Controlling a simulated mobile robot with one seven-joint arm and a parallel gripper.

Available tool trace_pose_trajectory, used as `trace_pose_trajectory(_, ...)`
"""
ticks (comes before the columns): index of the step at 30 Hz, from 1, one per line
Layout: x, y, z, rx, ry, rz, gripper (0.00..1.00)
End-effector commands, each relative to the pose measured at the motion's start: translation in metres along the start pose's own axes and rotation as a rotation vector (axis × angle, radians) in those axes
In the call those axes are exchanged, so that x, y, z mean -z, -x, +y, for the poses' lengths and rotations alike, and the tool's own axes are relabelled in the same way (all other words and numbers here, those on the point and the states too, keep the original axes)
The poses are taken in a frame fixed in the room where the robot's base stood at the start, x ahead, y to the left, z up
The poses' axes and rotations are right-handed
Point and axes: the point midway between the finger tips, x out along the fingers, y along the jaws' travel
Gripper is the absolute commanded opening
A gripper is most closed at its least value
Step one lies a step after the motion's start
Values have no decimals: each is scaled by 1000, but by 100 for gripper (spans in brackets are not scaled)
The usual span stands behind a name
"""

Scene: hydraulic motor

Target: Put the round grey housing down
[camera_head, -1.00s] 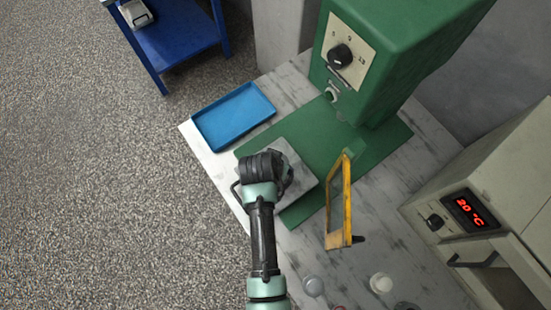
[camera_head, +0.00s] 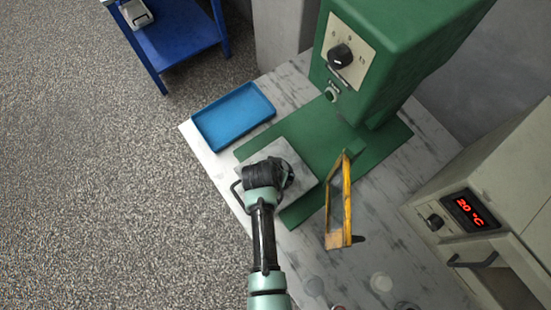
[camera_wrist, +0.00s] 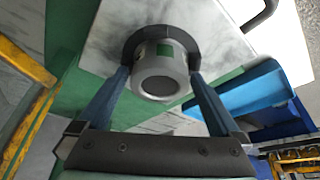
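The round grey housing (camera_wrist: 160,78) is in the wrist view, with its open bore facing the camera and a wide dark flange at its far end. It is over the pale grey plate (camera_wrist: 95,50), and its flange looks to be at the plate's surface; I cannot be sure they touch. My gripper (camera_wrist: 161,72) has its two blue fingers on opposite sides of the housing, close against it. In the head view the plate (camera_head: 300,165) is partly covered by my arm, and the housing is mostly hidden there.
A green machine (camera_head: 375,60) stands behind the plate on its green base (camera_head: 305,125). A yellow frame (camera_head: 340,205) stands to the right. An empty blue tray (camera_head: 232,115) lies to the left. A heater with a red display (camera_head: 469,210) is at the far right.

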Motion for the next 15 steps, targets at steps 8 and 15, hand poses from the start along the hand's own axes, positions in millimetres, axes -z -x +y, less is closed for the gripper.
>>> trace_pose_trajectory(8, 2, 5, 0, 0, 0, 0, 100)
trace_pose_trajectory(15, 2, 30, 0, 2, 0, 3, 100)
